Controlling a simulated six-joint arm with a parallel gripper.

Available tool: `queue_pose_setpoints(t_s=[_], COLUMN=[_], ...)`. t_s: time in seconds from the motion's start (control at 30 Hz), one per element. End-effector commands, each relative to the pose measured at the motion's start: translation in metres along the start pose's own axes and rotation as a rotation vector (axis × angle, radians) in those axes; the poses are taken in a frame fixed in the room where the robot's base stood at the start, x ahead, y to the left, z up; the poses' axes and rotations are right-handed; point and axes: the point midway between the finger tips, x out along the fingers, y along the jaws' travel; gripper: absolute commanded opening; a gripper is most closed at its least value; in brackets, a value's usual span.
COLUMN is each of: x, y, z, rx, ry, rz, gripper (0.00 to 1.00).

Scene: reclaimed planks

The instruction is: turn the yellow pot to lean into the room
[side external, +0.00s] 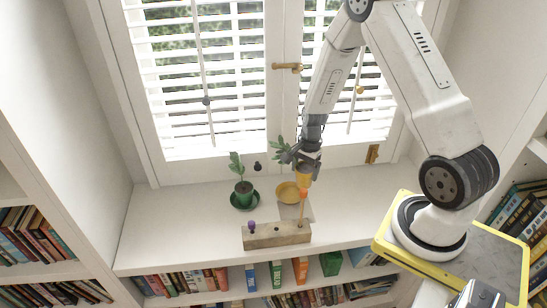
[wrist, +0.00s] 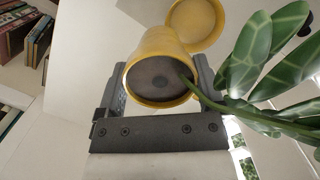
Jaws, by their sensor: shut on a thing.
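The yellow pot (side external: 304,176) is between the fingers of my gripper (side external: 306,163), above the white sill. In the wrist view the yellow pot (wrist: 158,52) shows dark soil and sits between both fingers of my gripper (wrist: 160,66). Its plant (side external: 281,150) leans out to the left in the side view, near the window; its large striped leaves (wrist: 250,50) spread right in the wrist view. The yellow saucer (side external: 287,192) lies on the sill, beside and below the pot, and looks empty. It also shows in the wrist view (wrist: 196,20).
A green pot (side external: 243,189) with a small plant stands on a green saucer to the left. A wooden block (side external: 277,235) at the front holds a purple-topped item (side external: 252,225) and an orange-handled tool (side external: 301,203), close below the held pot. The left sill is clear.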

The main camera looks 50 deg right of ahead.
Motion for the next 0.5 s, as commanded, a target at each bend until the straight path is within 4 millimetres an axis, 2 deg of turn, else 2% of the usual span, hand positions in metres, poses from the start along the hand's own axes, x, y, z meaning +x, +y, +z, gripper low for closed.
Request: queue_pose_setpoints(t_s=[0.2,0.5], x=[0.030,0.059], y=[-0.029,-0.052], z=[-0.012,-0.021], rx=[-0.082,-0.157], ry=[0.000,0.001], rz=[0.010,0.019], gripper=[0.00,0.00])
